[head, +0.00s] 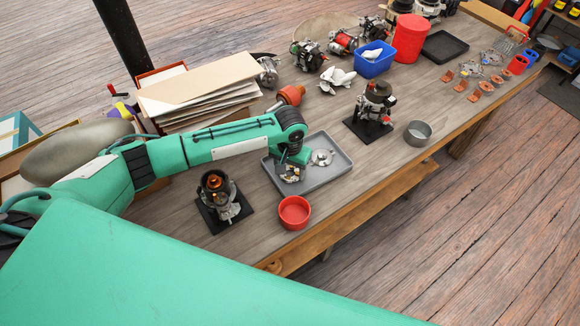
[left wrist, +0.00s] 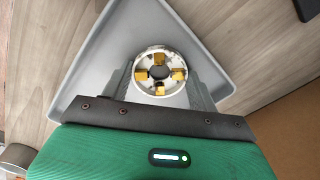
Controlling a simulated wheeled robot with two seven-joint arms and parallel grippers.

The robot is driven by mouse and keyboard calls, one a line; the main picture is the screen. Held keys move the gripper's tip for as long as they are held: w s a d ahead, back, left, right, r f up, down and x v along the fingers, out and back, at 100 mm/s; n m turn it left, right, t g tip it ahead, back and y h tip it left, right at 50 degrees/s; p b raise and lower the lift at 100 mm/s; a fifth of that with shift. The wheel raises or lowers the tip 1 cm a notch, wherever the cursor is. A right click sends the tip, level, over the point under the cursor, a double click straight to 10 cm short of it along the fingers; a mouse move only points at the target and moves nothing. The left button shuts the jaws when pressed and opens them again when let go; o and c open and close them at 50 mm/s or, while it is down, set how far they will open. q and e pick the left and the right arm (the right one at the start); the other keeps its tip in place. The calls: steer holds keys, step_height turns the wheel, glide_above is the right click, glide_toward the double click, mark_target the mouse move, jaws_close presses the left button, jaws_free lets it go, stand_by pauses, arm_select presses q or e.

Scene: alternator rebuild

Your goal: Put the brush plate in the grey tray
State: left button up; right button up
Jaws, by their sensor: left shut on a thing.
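The brush plate (left wrist: 160,60) is a round pale metal ring with several brass-coloured blocks around a central hole. My left gripper (head: 291,172) is shut on it, with one finger on each side in the left wrist view. The brush plate also shows in the head view (head: 291,177), below the gripper and partly hidden by it. The grey tray (head: 333,177) lies on the bench under the gripper; in the left wrist view its floor (left wrist: 103,60) is behind the plate. I cannot tell whether the plate touches the tray. My right gripper is out of view.
A red bowl (head: 294,212) and an assembly on a black base (head: 219,198) stand in front. Another assembly (head: 374,108) and a metal cup (head: 418,132) stand to the right.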

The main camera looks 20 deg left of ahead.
arm_select(q)
steer(key=shift+f, duration=0.1)
steer(key=o, duration=1)
step_height(320, 180, up, 12)
steer(key=b, duration=0.2)
